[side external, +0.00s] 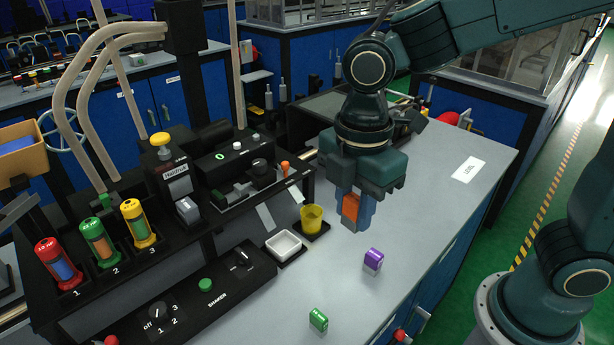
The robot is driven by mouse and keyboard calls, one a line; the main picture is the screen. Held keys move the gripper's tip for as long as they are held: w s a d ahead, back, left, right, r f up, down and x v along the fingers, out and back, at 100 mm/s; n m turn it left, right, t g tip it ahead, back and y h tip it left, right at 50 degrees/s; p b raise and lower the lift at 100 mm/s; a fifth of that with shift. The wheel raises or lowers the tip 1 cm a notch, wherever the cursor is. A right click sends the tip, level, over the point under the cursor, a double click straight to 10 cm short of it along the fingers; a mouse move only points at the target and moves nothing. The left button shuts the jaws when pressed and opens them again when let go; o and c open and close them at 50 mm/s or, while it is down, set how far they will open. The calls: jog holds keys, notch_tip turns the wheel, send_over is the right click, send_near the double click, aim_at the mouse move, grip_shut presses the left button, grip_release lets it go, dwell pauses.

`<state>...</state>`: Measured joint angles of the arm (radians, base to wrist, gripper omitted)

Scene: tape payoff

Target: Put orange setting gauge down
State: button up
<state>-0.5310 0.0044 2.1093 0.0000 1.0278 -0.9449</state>
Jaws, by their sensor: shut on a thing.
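The orange setting gauge (351,207) is a small orange block held between the blue fingers of my gripper (354,218). My gripper is shut on it and points downward. The gauge appears to hang above the grey worktop (420,190), right of the yellow cup; its exact height is hard to judge. Part of the gauge is hidden by the fingers.
A purple block (373,260) and a green block (318,320) stand on the worktop. A yellow cup (312,218) and a white tray (284,245) sit left of my gripper. The black shaker panel (210,290) lies further left.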

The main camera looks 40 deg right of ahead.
jog(key=shift+w, duration=0.1)
dwell(0.4)
jog(key=w+a+r, duration=0.1)
jog(key=w+r, duration=0.2)
jog(key=w, duration=0.6)
jog(key=w+a+r, duration=0.2)
jog(key=w+r, duration=0.2)
jog(key=w, duration=0.5)
jog(key=w+a+r+n, duration=0.1)
jog(key=w+r, duration=0.3)
jog(key=w, duration=0.5)
jog(key=shift+w+a+r, duration=0.15)
jog(key=shift+a+r, duration=0.05)
jog(key=shift+r, duration=0.05)
notch_tip(320, 180, down, 16)
jog(key=shift+r, duration=0.15)
dwell(0.7)
jog(key=shift+f, duration=2.15)
